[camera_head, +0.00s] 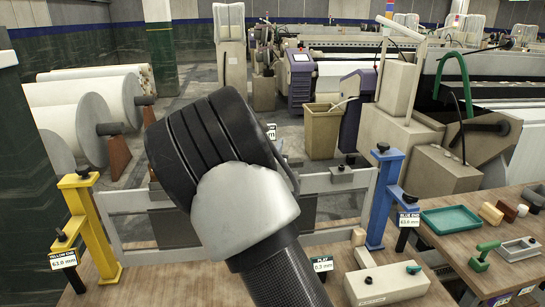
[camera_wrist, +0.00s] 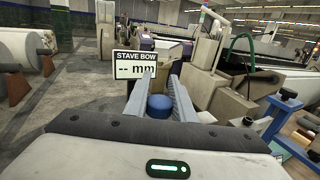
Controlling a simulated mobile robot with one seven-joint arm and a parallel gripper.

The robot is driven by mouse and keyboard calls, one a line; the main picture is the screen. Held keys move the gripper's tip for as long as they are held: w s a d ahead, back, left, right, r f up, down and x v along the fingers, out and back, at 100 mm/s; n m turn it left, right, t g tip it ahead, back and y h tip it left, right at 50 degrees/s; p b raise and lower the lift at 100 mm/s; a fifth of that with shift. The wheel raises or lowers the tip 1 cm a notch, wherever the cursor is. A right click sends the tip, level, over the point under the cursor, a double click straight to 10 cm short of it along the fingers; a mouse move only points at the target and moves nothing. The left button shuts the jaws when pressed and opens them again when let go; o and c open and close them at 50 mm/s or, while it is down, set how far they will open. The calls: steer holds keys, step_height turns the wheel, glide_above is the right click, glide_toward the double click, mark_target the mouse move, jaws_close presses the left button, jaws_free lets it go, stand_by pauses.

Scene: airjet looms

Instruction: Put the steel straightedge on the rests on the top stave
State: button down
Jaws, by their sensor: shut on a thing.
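In the wrist view my gripper (camera_wrist: 158,92) has its two grey ridged fingers on either side of a round blue knob (camera_wrist: 159,107). The knob is held between them; what it is fixed to is hidden. In the head view my arm hides the gripper and the middle of the stave frame. The grey top stave (camera_head: 335,181) runs across between a yellow post (camera_head: 88,215) and a blue post (camera_head: 382,200). I cannot make out the steel straightedge's bar or the rests clearly.
A "STAVE BOW" sign (camera_wrist: 136,64) reading "-- mm" stands beyond the fingers. The wooden bench (camera_head: 335,285) carries a pale block (camera_head: 388,284). A side table on the right holds a green tray (camera_head: 450,219) and a green-handled tool (camera_head: 484,256). Cloth rolls (camera_head: 80,125) stand at the left.

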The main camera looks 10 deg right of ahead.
steer(key=shift+f, duration=1.55)
steer(key=c, duration=1.5)
jaws_free()
steer(key=shift+f, duration=0.15)
